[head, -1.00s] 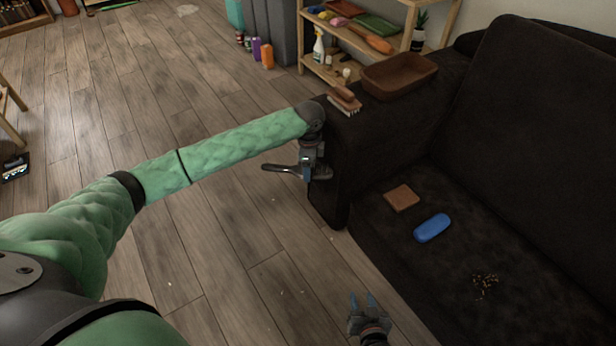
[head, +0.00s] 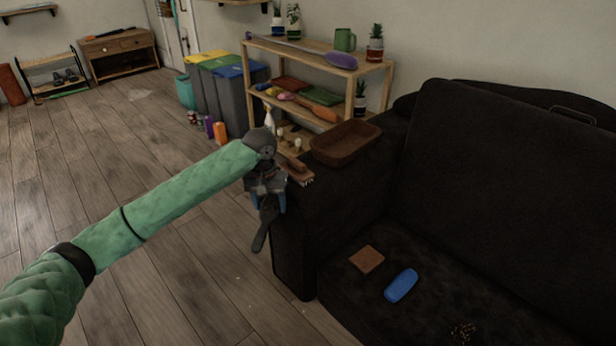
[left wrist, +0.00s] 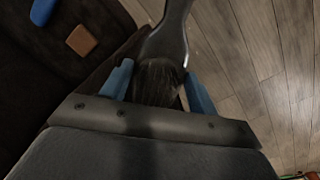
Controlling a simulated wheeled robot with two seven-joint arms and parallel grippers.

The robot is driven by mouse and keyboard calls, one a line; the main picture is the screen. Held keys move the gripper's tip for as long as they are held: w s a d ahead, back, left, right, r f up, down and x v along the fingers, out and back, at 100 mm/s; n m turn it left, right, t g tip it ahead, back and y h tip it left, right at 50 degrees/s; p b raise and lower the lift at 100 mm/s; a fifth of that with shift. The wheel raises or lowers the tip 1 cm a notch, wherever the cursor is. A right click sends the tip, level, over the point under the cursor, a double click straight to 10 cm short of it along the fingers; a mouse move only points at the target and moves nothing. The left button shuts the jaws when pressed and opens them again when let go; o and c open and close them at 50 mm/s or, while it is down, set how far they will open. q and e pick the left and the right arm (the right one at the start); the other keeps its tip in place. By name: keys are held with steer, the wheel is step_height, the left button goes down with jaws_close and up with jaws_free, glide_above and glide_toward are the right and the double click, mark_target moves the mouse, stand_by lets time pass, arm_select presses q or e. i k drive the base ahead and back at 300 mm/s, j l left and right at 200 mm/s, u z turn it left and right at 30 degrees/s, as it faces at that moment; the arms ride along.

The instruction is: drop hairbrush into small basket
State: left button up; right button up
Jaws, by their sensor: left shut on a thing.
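My left gripper (head: 268,201) is shut on a dark hairbrush (head: 264,230), beside the near end of the sofa's arm. The hairbrush hangs down from the fingers with its handle lowest. In the left wrist view the hairbrush (left wrist: 166,45) lies between the blue fingers (left wrist: 158,84), its bristled head close to the palm and its handle pointing away. A small brown basket (head: 332,158) sits on top of the sofa arm, beyond and to the right of my left gripper. My right gripper is out of view.
A brown brush (head: 297,172) lies on the sofa arm between my left gripper and the basket. A brown square (head: 367,259) and a blue case (head: 401,285) lie on the dark sofa seat. A wooden shelf (head: 300,50) with several items stands behind.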

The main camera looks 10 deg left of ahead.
mark_target(346, 146)
steer(key=i+j+z, duration=0.1)
steer(key=z, duration=0.95)
steer(key=i+j, duration=0.2)
steer(key=j+z, duration=0.05)
steer(key=j, duration=0.05)
